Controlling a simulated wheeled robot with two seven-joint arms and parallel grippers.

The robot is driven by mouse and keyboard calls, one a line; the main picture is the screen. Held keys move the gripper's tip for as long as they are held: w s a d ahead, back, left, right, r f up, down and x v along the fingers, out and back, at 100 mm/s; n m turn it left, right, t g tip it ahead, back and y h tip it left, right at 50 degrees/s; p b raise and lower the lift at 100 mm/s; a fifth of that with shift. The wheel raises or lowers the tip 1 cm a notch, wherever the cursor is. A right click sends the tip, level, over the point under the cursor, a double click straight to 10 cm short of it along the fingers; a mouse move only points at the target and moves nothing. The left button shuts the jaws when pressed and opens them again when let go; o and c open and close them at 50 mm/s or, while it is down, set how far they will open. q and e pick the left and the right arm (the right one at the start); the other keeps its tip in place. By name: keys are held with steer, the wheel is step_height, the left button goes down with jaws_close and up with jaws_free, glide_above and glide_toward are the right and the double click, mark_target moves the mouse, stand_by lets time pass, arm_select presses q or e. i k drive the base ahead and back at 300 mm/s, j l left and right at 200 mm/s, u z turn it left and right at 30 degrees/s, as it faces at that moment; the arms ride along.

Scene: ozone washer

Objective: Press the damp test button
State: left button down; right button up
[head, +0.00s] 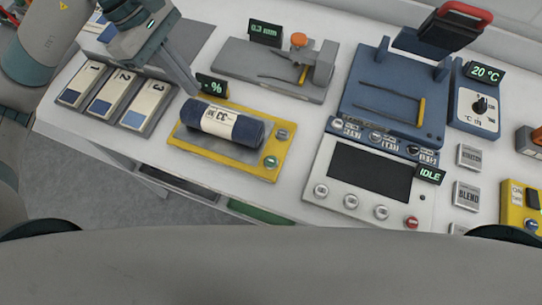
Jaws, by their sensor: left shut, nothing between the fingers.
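A yellow tester (243,168) sits near the front edge of the bench, with a rolled dark blue cloth (198,112) with a white label lying across its grey plate. A small black display (212,85) behind it reads "- %" in green. A round green button (270,161) is on the tester's right front corner, with a grey square button (282,134) behind it. The lettering on these buttons is too small to read. My left gripper (192,90) comes in from the upper left, shut and empty, just behind the cloth's left end. My right gripper is not in view.
Three numbered pads (112,95) lie left of the tester. A grey clamp fixture (270,68) with an orange knob stands behind it. A blue press (395,100), a white panel (340,205) marked IDLE and a 20 °C dial box (478,110) are to the right.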

mark_target(270, 161)
steer(key=k+l+z, duration=0.25)
steer(key=k+l, duration=0.25)
steer(key=k+l+z, duration=0.25)
steer(key=k+l, duration=0.2)
steer(key=l, duration=0.25)
